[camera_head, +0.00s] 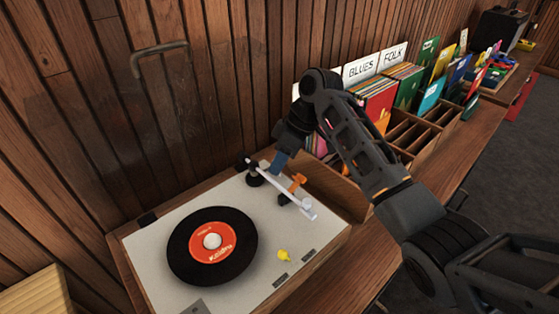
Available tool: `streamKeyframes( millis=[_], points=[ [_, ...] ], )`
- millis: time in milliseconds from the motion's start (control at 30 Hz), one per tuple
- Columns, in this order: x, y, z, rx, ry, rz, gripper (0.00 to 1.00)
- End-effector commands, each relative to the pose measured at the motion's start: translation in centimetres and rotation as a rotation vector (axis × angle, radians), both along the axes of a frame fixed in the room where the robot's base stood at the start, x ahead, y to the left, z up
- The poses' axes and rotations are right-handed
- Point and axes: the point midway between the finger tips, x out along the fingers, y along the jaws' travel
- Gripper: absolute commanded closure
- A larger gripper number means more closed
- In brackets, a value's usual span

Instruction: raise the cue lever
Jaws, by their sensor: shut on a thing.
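The record player (160,247) has a pale top and a black record with an orange label on its platter. Its white tonearm (285,190) lies along the right side, clear of the record. An orange piece (298,181), which looks like the cue lever, stands beside the tonearm. My gripper (279,164) reaches down from above at the back of the tonearm, close to the orange piece. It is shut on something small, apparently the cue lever. The exact contact is too small and partly hidden to see.
A wooden record bin (405,135) with BLUES and FOLK dividers stands right of the player, close to my arm. The plank wall (110,120) with a metal handle (160,50) rises behind. A yellow knob (284,255) sits at the player's front right.

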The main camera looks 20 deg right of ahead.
Motion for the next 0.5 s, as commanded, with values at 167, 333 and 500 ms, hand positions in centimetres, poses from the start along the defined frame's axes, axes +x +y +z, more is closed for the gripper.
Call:
streamKeyframes(
  millis=[167, 333, 500],
  points=[
    [0.52, 0.13, 0.31, -0.027, 0.08, 0.001, 1.0],
    [0.72, 0.21, 0.04, -0.044, 0.135, -0.001, 1.0],
    [0.74, 0.17, -0.06, -0.047, 0.142, -0.001, 1.0]
  ],
)
